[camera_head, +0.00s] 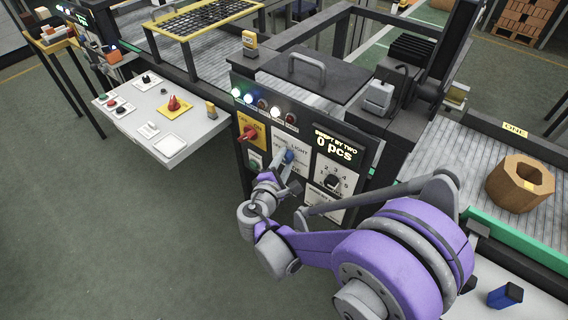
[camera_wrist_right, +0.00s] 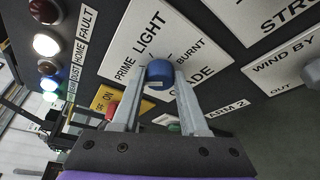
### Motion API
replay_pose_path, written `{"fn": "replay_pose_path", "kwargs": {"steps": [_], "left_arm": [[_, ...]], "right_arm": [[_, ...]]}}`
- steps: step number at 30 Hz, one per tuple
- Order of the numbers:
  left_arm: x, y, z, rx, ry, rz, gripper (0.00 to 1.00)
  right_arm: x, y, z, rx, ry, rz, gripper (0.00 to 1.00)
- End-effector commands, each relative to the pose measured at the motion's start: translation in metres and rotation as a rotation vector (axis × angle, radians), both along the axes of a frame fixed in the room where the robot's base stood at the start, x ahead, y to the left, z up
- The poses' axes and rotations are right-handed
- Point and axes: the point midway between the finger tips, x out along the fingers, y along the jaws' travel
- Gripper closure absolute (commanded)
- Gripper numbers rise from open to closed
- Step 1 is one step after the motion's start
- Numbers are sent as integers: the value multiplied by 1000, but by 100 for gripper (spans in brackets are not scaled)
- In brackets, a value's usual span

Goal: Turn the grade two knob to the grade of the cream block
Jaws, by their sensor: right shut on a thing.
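The blue knob (camera_head: 289,155) sits on a white grade plate on the front of the dark machine panel. In the right wrist view the knob (camera_wrist_right: 159,73) is between my right gripper's two fingers (camera_wrist_right: 160,82), which are shut on it. Its plate (camera_wrist_right: 135,45) reads PRIME, LIGHT and BURNT around the knob, with "GRADE" partly covered by a finger. Which word the knob points to is not clear. My right gripper (camera_head: 285,165) also shows at the panel in the head view. I cannot make out a cream block. My left gripper is not in view.
A red knob (camera_head: 249,132) on a yellow plate is left of the blue one. A counter display (camera_head: 334,149) reads 0 pcs. A brown hollow block (camera_head: 520,183) lies on the right conveyor. A white control table (camera_head: 170,118) stands left. Grey floor (camera_head: 100,230) is clear.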

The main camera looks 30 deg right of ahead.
Motion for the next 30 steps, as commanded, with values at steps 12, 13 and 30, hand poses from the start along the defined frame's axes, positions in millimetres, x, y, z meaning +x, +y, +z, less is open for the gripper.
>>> {"fn": "replay_pose_path", "kwargs": {"steps": [12,13,30], "left_arm": [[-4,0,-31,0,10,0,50],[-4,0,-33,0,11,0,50],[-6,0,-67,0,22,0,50]], "right_arm": [[-1,0,-7,150,-362,1,100],[-1,0,-7,161,-389,1,100],[0,0,-11,356,-856,-1,100]]}}
